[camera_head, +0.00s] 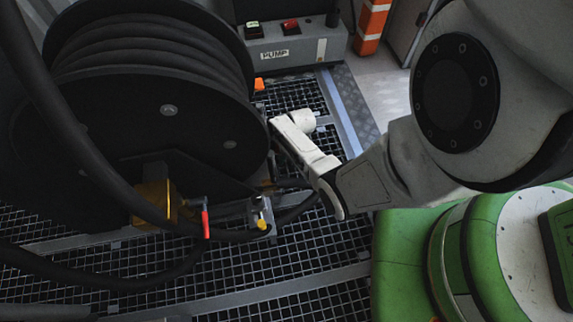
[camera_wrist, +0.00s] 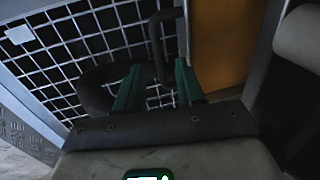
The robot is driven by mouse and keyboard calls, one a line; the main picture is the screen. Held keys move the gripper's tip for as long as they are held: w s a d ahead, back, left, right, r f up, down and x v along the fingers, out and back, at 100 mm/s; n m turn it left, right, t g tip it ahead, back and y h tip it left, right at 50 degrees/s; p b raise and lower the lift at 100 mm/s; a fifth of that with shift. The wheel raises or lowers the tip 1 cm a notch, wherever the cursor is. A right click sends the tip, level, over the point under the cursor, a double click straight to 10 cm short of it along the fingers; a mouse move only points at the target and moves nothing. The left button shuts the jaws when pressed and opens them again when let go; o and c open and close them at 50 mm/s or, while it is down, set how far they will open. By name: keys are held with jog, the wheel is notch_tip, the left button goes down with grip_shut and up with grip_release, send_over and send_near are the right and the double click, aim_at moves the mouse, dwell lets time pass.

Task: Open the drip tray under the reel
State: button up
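The large black hose reel (camera_head: 150,130) stands over the floor grating at left in the head view. My arm reaches down to its right side, and my fingers are hidden there. In the wrist view my gripper (camera_wrist: 159,66) is open, with two green fingers apart. A dark bent bar (camera_wrist: 157,45), handle-like, shows between and beyond the fingertips. I cannot tell whether the fingers surround it. A yellow-orange panel (camera_wrist: 222,42) lies right of the bar; it may be the drip tray, but its outline is cut off. No tray is clearly visible in the head view.
A grey pump box (camera_head: 300,48) stands behind. A red-handled valve (camera_head: 206,222), a yellow-tipped fitting (camera_head: 261,222) and loose black hose (camera_head: 110,278) lie close to the reel's front. Open grating (camera_head: 310,245) spreads in front. A curved dark hose-like piece (camera_wrist: 92,90) is left of my fingers.

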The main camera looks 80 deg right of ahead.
jog(key=shift+w+f+b, duration=0.15)
jog(key=shift+f+b, duration=0.15)
jog(key=shift+f, duration=0.4)
jog(key=shift+w+f+b, duration=0.1)
jog(key=shift+f+b, duration=0.2)
jog(key=shift+f, duration=0.35)
jog(key=shift+c, duration=0.5)
jog(key=shift+a, duration=0.1)
grip_shut()
